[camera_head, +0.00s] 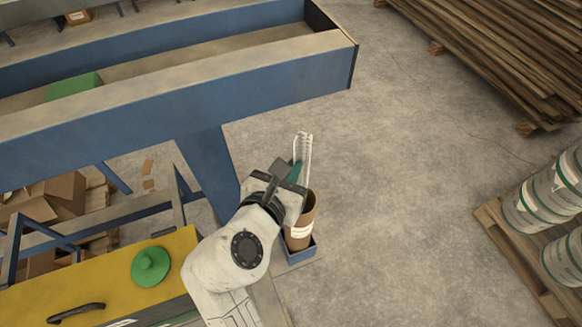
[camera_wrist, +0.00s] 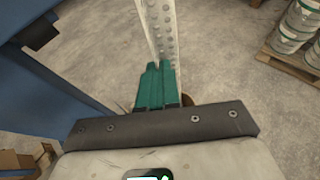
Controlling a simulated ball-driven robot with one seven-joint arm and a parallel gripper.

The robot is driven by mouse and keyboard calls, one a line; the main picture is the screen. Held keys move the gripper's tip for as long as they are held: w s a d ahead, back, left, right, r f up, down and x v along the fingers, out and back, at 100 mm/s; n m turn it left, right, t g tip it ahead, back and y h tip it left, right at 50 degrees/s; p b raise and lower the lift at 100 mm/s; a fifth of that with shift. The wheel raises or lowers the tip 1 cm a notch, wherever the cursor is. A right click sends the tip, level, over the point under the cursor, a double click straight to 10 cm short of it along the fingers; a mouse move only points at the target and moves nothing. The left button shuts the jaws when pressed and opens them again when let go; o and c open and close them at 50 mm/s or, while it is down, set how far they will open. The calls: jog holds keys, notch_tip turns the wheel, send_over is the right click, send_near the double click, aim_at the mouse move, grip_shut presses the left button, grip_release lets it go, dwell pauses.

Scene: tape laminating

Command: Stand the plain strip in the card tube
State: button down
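My gripper (camera_head: 295,173) is above the card tube, its teal fingers close together on a pale strip (camera_head: 303,147). In the wrist view the fingers (camera_wrist: 157,88) cover the strip's near end. The strip (camera_wrist: 160,30) stretches away from them and shows a plain pale edge at left and round dots or holes at right; I cannot tell whether this is one piece or two. The brown card tube (camera_head: 299,236) stands upright with a white label, its mouth partly hidden by my gripper. I cannot tell whether the strip's lower end is inside the tube.
The tube stands in a small blue holder (camera_head: 301,257). A blue-sided conveyor frame (camera_head: 200,100) crosses the upper left. A yellow bench top (camera_head: 100,275) with a green knob (camera_head: 150,267) is at lower left. Stacked planks (camera_head: 500,50) and a pallet of drums (camera_head: 540,195) are at right, beyond open floor.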

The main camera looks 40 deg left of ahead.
jog(key=c, duration=1.8)
grip_release()
jog(key=o, duration=0.5)
jog(key=shift+s, duration=0.15)
jog(key=v, duration=1)
jog(key=shift+s+d+r, duration=0.1)
jog(key=shift+s+d, duration=0.05)
jog(key=shift+s, duration=0.1)
